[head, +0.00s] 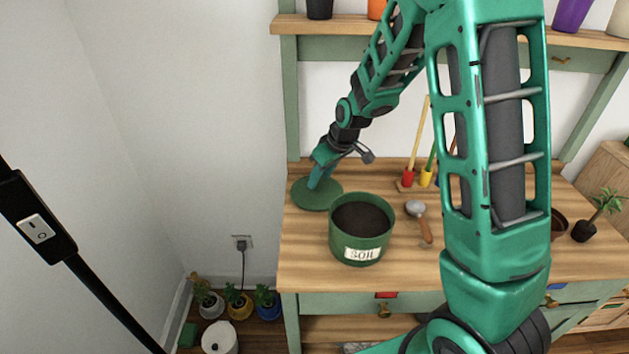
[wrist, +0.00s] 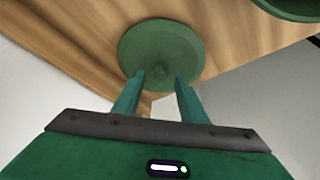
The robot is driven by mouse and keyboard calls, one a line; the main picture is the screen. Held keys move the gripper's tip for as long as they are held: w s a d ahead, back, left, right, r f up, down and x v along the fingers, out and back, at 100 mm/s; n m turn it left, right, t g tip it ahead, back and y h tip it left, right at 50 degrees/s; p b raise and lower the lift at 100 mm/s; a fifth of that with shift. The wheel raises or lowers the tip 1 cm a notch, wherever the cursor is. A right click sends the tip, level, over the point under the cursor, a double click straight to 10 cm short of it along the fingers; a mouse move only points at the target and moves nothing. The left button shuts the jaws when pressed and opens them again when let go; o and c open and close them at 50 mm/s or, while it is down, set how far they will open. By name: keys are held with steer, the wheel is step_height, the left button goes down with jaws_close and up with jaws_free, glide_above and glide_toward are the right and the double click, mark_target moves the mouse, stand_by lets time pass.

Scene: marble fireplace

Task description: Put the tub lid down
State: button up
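The green tub lid (head: 303,196) lies on the wooden bench top, left of the tub and close to the bench's left edge. The green tub (head: 360,256), labelled SOIL, stands uncovered with dark soil inside. My gripper (head: 317,184) is right over the lid. In the wrist view the lid (wrist: 160,45) shows as a flat disc with a small knob. My gripper's two fingers (wrist: 158,78) stand apart on either side of the knob, with a gap to it on both sides. A bit of the tub shows at the top right there.
A trowel (head: 418,215) lies right of the tub. A rack of coloured hand tools (head: 420,180) stands at the back. A small potted plant (head: 585,230) is at the right. The bench's left edge is close beside the lid. Pots stand on the shelf above.

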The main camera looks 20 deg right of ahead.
steer(key=v, duration=1)
steer(key=shift+s+d+r, duration=0.1)
steer(key=shift+r, duration=0.05)
steer(key=s+d+r+m+g+h, duration=0.1)
steer(key=s+d+r+m, duration=0.2)
steer(key=s+d, duration=0.55)
steer(key=s+d+m+g, duration=0.1)
steer(key=s+m, duration=0.3)
steer(key=s, duration=0.9)
steer(key=s+d+m+g, duration=0.2)
steer(key=s+d+m, duration=0.2)
steer(key=s, duration=0.9)
steer(key=shift+s+r+m+h, duration=0.25)
steer(key=shift+r+m+h, duration=0.15)
steer(key=shift+r, duration=0.05)
steer(key=shift+d, duration=0.1)
steer(key=shift+w+f, duration=0.25)
steer(key=shift+w, duration=0.3)
